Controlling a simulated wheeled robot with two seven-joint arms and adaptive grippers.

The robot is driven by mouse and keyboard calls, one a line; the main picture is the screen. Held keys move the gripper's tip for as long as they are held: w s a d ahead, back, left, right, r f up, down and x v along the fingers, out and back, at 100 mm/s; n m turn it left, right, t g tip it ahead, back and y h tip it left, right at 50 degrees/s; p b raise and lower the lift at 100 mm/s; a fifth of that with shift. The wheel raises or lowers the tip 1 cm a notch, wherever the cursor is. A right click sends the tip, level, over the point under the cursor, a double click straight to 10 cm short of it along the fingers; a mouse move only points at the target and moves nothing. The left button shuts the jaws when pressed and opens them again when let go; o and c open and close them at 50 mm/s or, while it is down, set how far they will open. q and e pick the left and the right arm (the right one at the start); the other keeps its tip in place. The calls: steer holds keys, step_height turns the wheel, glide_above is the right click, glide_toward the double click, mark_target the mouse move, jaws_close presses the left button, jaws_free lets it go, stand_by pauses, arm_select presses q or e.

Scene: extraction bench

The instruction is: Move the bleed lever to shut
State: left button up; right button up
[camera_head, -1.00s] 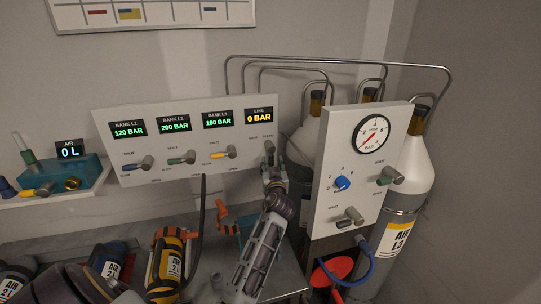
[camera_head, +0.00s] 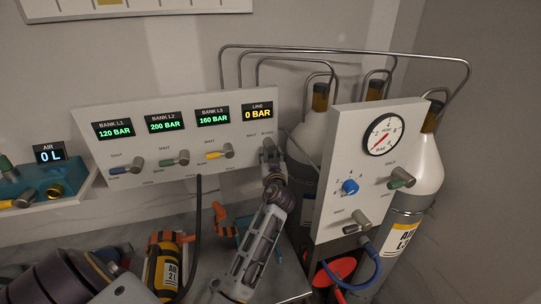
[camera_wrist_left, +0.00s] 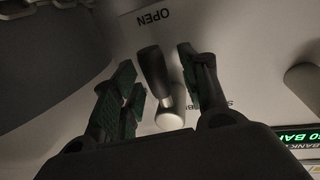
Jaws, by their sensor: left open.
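The bleed lever (camera_head: 268,143) is at the right end of the bank panel (camera_head: 150,166), under the LINE display, which reads 0 BAR. My left gripper (camera_head: 270,163) is at this lever and partly hides it in the head view. In the left wrist view, a lever with a dark grip and a pale metal hub (camera_wrist_left: 171,112) lies between the two open fingers of my left gripper (camera_wrist_left: 157,88). A gap shows beside the lever; I cannot tell whether a finger touches it. The word OPEN reads upside down near the grip's end. My right gripper is not in view.
Three more levers with blue, green and yellow grips sit left on the panel. A black hose (camera_head: 197,225) hangs beside a yellow AIR cylinder (camera_head: 164,270).

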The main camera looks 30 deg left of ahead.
arm_select(q)
steer(key=shift+c, duration=0.5)
jaws_close()
